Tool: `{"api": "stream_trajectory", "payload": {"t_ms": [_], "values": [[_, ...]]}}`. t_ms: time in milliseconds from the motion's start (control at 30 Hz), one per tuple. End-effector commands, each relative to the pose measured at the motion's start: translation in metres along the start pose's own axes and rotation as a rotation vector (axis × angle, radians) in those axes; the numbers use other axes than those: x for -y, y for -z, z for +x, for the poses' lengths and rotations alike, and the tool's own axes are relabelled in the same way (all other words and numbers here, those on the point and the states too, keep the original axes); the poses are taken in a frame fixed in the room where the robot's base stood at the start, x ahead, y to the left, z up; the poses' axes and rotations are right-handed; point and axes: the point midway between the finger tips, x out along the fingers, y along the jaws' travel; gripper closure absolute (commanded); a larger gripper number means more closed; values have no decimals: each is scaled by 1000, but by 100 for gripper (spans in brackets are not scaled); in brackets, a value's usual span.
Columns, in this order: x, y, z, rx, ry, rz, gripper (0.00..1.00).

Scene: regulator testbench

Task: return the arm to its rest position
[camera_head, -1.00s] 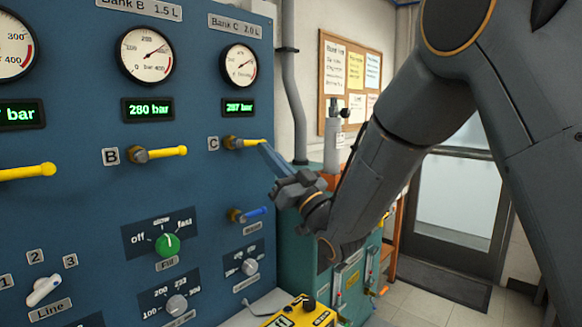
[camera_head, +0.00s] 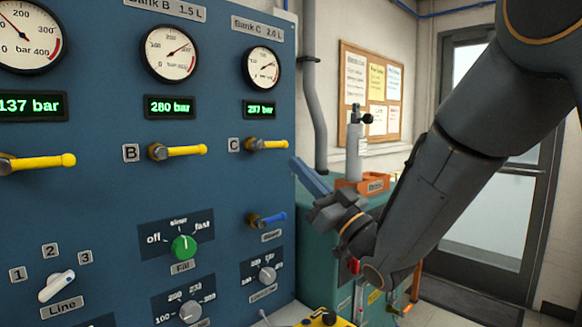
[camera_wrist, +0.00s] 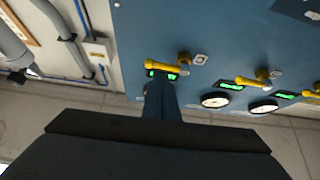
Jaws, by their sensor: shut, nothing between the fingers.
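My gripper (camera_head: 312,178) is at the right edge of the blue panel in the head view, below and right of the yellow valve handle C (camera_head: 268,145). Its blue-grey fingers are together with nothing between them. In the wrist view my gripper (camera_wrist: 160,88) points toward the panel, and its fingers overlap the view of a yellow handle (camera_wrist: 160,66). A gap shows between the fingertips and handle C in the head view. My forearm slopes from the upper right down to the gripper.
The blue panel (camera_head: 100,225) carries gauges, displays, yellow handles, a blue handle (camera_head: 268,218) and knobs. Right of it stand a teal cabinet (camera_head: 318,240), a grey cylinder (camera_head: 355,150) in an orange holder and a vertical pipe (camera_head: 313,90). A yellow box (camera_head: 325,318) is at the bottom. A door is behind my arm.

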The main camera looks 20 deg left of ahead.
Motion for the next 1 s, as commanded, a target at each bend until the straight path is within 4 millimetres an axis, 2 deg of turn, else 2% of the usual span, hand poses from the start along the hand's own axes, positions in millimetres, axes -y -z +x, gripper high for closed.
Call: {"api": "stream_trajectory", "payload": {"t_ms": [33, 100, 300, 533, 633, 733, 833, 967, 1000], "values": [[-1, -2, -14, 1, -3, 0, 100], [0, -2, -29, 1, -2, 1, 100], [2, -1, -66, 0, -1, 0, 100], [3, 0, -87, 2, -2, 0, 100], [-4, -5, -90, 36, -28, -12, 100], [-25, -19, -98, 133, -103, -42, 100], [-58, -41, -117, 290, -224, -78, 100], [-102, -69, -162, 522, -400, -104, 100], [-114, -76, -179, 592, -453, -106, 100]]}}
